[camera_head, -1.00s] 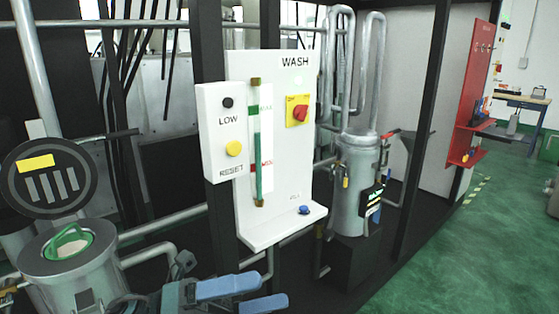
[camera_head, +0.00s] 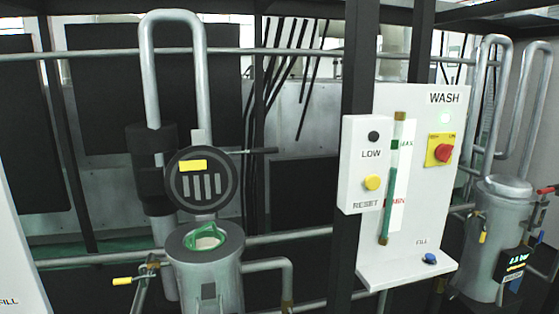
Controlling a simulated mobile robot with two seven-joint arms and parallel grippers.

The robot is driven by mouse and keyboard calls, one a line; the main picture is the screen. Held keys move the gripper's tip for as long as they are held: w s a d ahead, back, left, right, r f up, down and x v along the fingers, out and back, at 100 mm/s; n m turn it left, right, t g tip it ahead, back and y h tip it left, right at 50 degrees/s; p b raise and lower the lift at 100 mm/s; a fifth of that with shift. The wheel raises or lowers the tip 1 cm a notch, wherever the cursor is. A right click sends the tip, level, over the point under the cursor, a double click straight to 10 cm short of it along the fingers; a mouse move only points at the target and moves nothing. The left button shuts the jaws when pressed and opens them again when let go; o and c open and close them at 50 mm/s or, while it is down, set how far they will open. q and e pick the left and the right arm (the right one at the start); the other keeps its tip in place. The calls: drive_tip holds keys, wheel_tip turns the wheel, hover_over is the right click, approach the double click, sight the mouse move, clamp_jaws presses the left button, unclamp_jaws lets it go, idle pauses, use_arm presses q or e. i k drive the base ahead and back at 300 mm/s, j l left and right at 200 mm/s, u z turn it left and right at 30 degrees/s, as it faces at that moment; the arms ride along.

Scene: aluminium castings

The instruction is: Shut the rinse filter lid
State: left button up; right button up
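The rinse filter appears to be the grey cylindrical housing (camera_head: 212,281) left of the centre. Its round dark lid (camera_head: 202,182) stands open and upright behind the mouth, with a yellow label and several pale bars on its face. A green ring-shaped part with a handle (camera_head: 206,237) sits in the open mouth. Neither of my grippers shows in the current view.
A white WASH panel (camera_head: 412,240) with a yellow button, red knob and level gauge stands to the right. A second grey vessel (camera_head: 496,240) with its top covered is at the far right. A yellow-handled valve (camera_head: 122,281) sits left of the housing. Pipes run behind.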

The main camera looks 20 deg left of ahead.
sight(201, 178)
drive_tip(key=u, duration=0.4)
drive_tip(key=l+u, duration=0.15)
drive_tip(key=u, duration=0.25)
drive_tip(key=k+u, duration=0.1)
drive_tip(key=u, duration=0.3)
drive_tip(key=i+j+u, duration=0.7)
drive_tip(key=u, duration=0.15)
